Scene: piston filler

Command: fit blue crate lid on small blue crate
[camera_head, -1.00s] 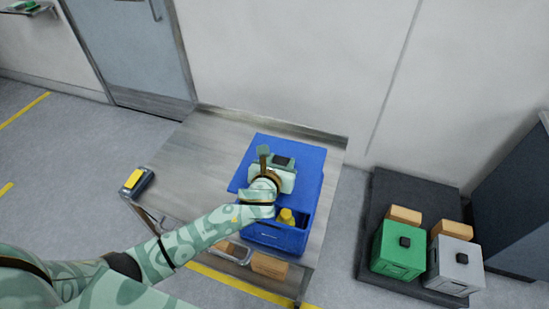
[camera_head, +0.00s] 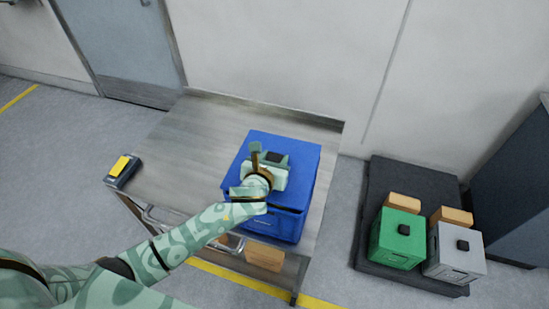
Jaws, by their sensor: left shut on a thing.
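The blue crate lid (camera_head: 303,160) is a flat blue panel over the small blue crate (camera_head: 276,224) on the table. The lid covers the crate's opening, and the contents are hidden. I cannot tell whether the lid is fully seated; a dark line shows near its front edge. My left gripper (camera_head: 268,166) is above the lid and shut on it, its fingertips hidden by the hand. My right gripper is not in view.
The table (camera_head: 190,135) has free room left of the crate. A dark device with a yellow top (camera_head: 122,169) sits at its left edge. A cardboard-coloured box (camera_head: 264,256) is on the lower shelf. A green crate (camera_head: 398,238) and a grey crate (camera_head: 455,252) stand on a dark platform (camera_head: 375,190) at right.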

